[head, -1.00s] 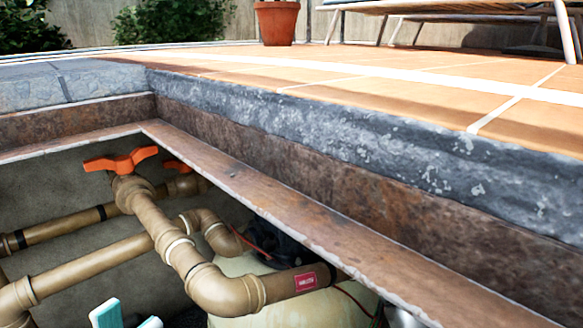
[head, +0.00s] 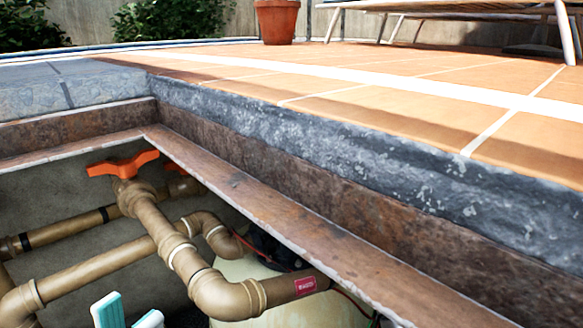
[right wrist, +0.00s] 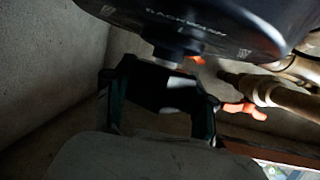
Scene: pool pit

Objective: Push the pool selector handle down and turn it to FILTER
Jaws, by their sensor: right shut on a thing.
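In the right wrist view, the dark round selector head (right wrist: 215,22) fills the top and carries the word BACKWASH; other lettering on it is too dark to read. The selector is not visible there.
Brown pipes (head: 150,215) with an orange valve handle (head: 122,165) run through the pit beside a cream tank (head: 265,305). A rusty rim (head: 250,205) and stone edge (head: 330,140) border the opening. A flowerpot (head: 276,20) and lounger (head: 450,8) stand on the tiles.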

